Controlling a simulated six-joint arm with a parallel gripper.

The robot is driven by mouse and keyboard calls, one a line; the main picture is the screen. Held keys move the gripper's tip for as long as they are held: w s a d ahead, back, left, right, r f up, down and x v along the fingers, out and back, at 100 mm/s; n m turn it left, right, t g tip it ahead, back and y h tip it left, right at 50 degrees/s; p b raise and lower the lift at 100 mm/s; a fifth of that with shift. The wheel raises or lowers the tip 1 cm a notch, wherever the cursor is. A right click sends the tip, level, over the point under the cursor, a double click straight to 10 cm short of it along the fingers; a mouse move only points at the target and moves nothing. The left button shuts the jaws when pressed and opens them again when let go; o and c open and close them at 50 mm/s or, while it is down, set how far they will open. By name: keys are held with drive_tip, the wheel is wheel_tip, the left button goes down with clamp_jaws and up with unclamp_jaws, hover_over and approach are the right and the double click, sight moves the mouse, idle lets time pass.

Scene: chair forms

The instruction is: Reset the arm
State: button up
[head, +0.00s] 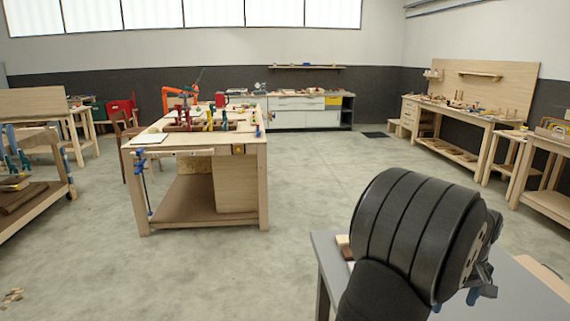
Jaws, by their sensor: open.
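My gripper (472,293) shows only in part at the lower right of the head view, behind the thick black end of my arm. Small grey and blue parts of it stick out past the arm. It is open, and I see nothing held in it. It is above or beside a grey-topped table (515,290); the gap between them cannot be judged. Most of the jaws are hidden.
A brown and pale piece (344,245) lies on the grey table's left edge, partly hidden by my arm. A wooden workbench (140,157) with clamps and tools stands left of centre. More benches line the right wall. The concrete floor between is clear.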

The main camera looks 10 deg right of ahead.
wheel_tip(320, 180, down, 16)
drive_tip(key=shift+r, duration=0.15)
drive_tip(key=shift+r+m, duration=0.25)
drive_tip(key=shift+m, duration=0.55)
drive_tip(key=m, duration=1)
drive_tip(key=shift+m, duration=0.4)
drive_tip(key=m, duration=0.4)
